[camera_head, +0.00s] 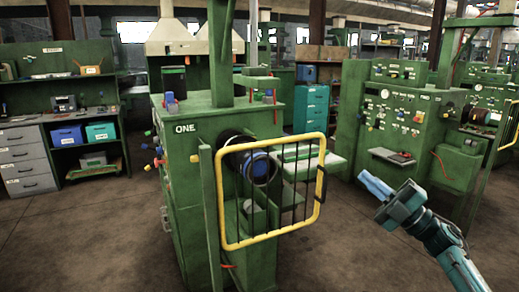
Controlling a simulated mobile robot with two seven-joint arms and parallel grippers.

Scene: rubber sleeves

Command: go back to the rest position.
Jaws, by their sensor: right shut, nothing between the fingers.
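My right gripper (376,187) is at the right of the head view, on a teal arm that comes in from the lower right corner. Its light blue fingers are together, with nothing seen between them. It is in the air over the floor, to the right of the yellow guard gate, and appears apart from it. My left gripper is not in view.
A green machine (190,150) marked ONE stands in the middle, with a yellow-framed gate (272,242) at its front right. A green bench (90,113) with drawers is at the left. Another green machine (408,113) stands behind my gripper. Bare floor (75,235) lies at the lower left.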

